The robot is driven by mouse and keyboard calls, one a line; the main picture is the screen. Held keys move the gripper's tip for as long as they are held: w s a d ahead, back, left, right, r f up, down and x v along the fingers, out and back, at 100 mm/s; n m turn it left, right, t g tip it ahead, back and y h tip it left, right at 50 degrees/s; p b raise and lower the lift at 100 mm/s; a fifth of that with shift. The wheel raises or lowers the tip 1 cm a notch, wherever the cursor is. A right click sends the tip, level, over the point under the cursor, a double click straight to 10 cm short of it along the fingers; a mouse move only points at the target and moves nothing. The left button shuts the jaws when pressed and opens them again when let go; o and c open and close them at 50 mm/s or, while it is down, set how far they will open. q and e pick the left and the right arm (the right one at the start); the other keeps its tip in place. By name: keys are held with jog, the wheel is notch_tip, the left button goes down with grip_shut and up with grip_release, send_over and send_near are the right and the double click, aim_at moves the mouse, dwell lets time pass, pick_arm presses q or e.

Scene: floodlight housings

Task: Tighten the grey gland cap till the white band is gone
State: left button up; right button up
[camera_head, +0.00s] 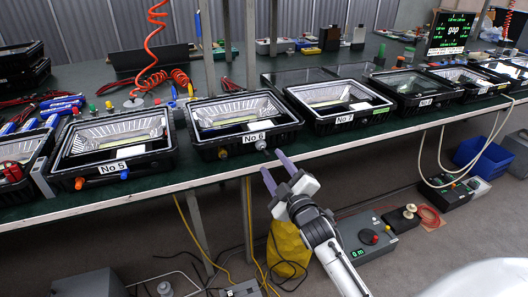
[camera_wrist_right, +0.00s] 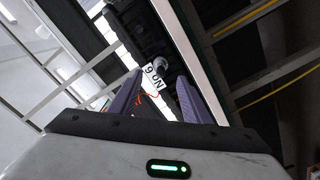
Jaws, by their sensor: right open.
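The grey gland cap (camera_head: 261,145) sits on the front wall of the floodlight housing marked No 6 (camera_head: 207,151), right of its label. It also shows in the right wrist view (camera_wrist_right: 160,66), beyond and between the fingertips. I cannot make out a white band on it at this size. My right gripper (camera_head: 277,172) is open and empty, with its purple fingers pointing toward the cap from in front of the bench edge. The fingers look apart from the cap. In the right wrist view the gripper (camera_wrist_right: 158,84) has clear space between its fingers. My left gripper is not in view.
Housings No 5 (camera_head: 70,172) and No 7 (camera_head: 374,119) stand on either side along the green bench. A yellow sack (camera_head: 287,247) and a grey control box (camera_head: 368,236) lie below.

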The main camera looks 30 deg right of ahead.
aim_at(265, 152)
jog(key=x, duration=0.8)
jog(key=shift+a+b, duration=0.1)
jog(key=shift+b, duration=0.3)
jog(key=shift+c, duration=0.2)
jog(key=c, duration=1)
